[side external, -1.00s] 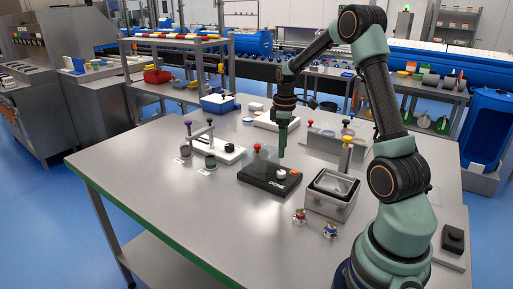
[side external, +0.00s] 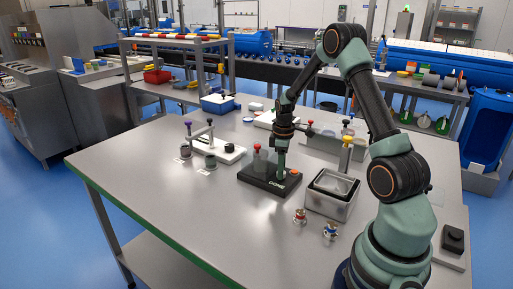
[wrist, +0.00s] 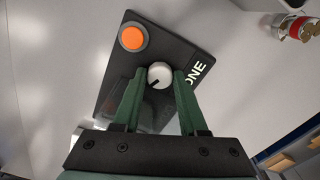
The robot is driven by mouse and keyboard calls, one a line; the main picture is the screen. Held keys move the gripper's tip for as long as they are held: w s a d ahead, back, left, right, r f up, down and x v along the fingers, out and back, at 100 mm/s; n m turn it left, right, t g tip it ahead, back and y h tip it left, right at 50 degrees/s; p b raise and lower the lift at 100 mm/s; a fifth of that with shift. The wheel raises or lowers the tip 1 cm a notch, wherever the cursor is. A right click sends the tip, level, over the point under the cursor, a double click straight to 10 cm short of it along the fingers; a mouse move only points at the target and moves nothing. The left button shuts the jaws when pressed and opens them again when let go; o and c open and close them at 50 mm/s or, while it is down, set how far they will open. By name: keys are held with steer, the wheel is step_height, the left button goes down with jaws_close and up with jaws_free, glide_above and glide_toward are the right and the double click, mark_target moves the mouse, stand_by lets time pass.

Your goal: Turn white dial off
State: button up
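The white dial (wrist: 160,75) sits on a black box (wrist: 180,48), which also shows in the side view (side external: 255,176). A dark pointer mark on the dial points to the lower left in the wrist view. My gripper (wrist: 159,72) is open, with one green finger on each side of the dial and a small gap showing on both sides. In the side view my gripper (side external: 281,176) points down over the box and hides the dial. I cannot tell how far down the fingertips reach.
An orange button (wrist: 133,38) is on the same box, close to the dial. A red knob (side external: 257,147) stands at the box's back. A metal tub (side external: 333,193) is to the right. Small valve-like parts (side external: 300,216) stand in front. The table's front left is clear.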

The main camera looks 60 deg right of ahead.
jaws_close()
steer(key=shift+m, duration=0.3)
steer(key=m, duration=0.5)
steer(key=shift+m, duration=0.3)
steer(key=m, duration=0.5)
steer(key=shift+r+m, duration=0.1)
steer(key=shift+m, duration=0.2)
steer(key=o, duration=0.6)
jaws_free()
